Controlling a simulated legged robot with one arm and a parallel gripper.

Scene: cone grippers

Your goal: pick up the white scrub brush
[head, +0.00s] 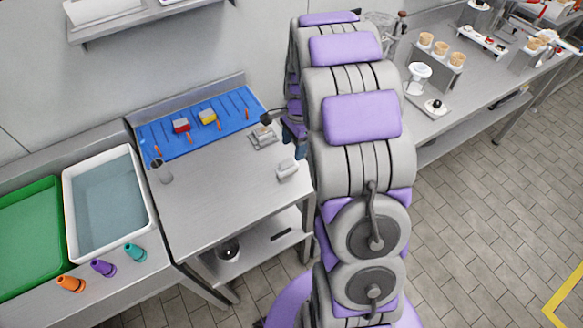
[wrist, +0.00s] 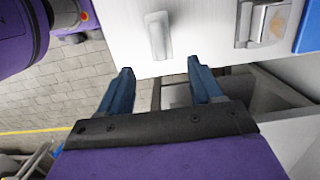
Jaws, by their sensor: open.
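What looks like the white scrub brush (head: 287,169) lies near the right edge of the steel table. In the wrist view it is a pale, elongated piece (wrist: 158,35) on the table surface, just beyond and between my fingertips. My gripper (wrist: 160,68) has its two dark blue fingers spread apart with nothing between them. In the head view the gripper (head: 295,138) shows partly at the table's right edge, mostly hidden by my arm. The fingers are apart from the brush.
A metal device (head: 264,138) sits behind the brush, also in the wrist view (wrist: 265,22). A blue mat (head: 190,135) holds a red and a yellow block and small tools. A white basin (head: 152,215) stands left. The table (head: 215,200) has clear room in its middle.

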